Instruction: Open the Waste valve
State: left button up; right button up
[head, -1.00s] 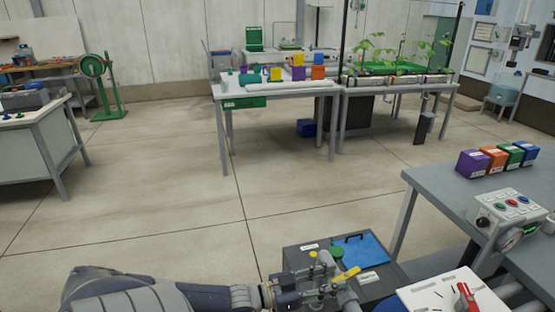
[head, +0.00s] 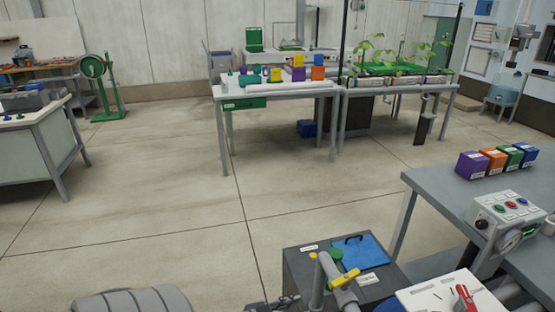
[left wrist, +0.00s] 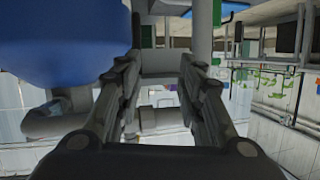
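A yellow valve handle (head: 346,278) sits on grey pipework (head: 318,285) at the bottom of the head view. A small yellow piece tops the upright pipe to its left. I cannot read a label saying which is the Waste valve. My left gripper (left wrist: 163,72) is open in the left wrist view, its two dark fingers apart with nothing gripped between them. In the head view only a small dark part of it shows at the bottom edge, left of and apart from the yellow handle. My right gripper is out of view.
A dark box with a blue lid (head: 362,250) and a green round piece (head: 330,254) stand behind the pipework. A white panel with a red handle (head: 466,296) is at right, below a control box (head: 508,212). A large blue rounded thing (left wrist: 60,40) is close to my left gripper.

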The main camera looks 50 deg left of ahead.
pick_arm(q)
jog(key=s+f+g+y, duration=0.1)
jog(key=s+f+g, duration=0.2)
jog(key=f, duration=0.8)
jog(key=s, duration=0.2)
jog(key=shift+s+a+n+y, duration=0.25)
jog(key=shift+s+n+y, duration=0.15)
